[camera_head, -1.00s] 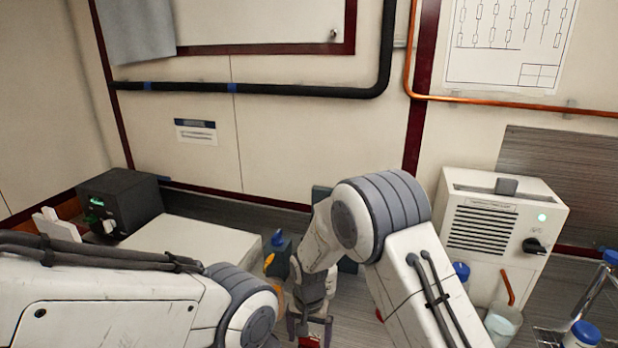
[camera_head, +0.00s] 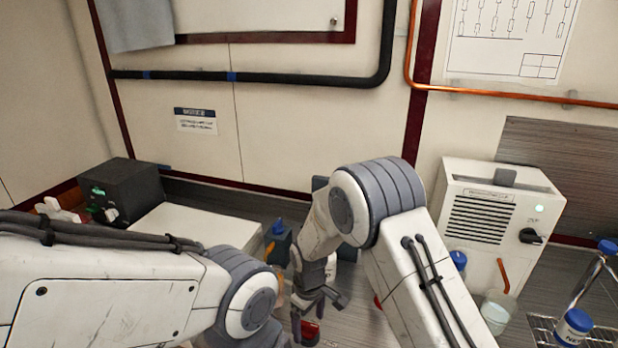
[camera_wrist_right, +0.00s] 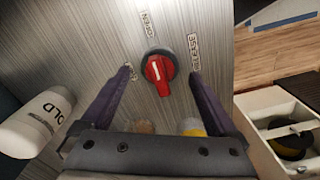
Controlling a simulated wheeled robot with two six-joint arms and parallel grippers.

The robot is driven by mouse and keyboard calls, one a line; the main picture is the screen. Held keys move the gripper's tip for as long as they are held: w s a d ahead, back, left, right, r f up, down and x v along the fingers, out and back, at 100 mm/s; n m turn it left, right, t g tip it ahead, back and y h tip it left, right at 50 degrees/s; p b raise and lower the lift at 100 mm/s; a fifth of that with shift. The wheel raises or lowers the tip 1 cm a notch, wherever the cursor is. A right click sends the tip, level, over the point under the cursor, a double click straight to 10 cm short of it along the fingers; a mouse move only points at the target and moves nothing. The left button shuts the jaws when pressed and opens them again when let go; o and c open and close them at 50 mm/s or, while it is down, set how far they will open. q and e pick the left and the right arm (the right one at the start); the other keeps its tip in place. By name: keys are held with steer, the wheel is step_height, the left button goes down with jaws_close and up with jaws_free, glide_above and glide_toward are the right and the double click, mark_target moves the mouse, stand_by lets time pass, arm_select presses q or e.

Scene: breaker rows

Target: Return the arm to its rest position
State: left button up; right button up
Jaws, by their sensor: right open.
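My right arm bends over the bench in the head view, and its gripper (camera_head: 318,306) hangs low in the middle with its fingers apart. A red knob (camera_head: 309,330) shows just below it. In the right wrist view a red rotary knob (camera_wrist_right: 157,68) with a white mark sits on a black base on a brushed-metal panel. The open fingers of my right gripper (camera_wrist_right: 160,75) stand on either side of it in the picture, with nothing between them held. My left arm crosses the lower left of the head view; its gripper is out of sight.
A black box (camera_head: 120,190) and a white case (camera_head: 195,226) stand at the left. A vented white unit (camera_head: 492,225) stands at the right, near a clear beaker (camera_head: 497,310) and a wire rack (camera_head: 552,330). A white bottle (camera_wrist_right: 40,122) lies left in the wrist view.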

steer(key=n, duration=0.4)
steer(key=shift+p, duration=0.4)
steer(key=shift+r+b, duration=0.55)
steer(key=shift+r, duration=1.6)
steer(key=shift+r, duration=0.1)
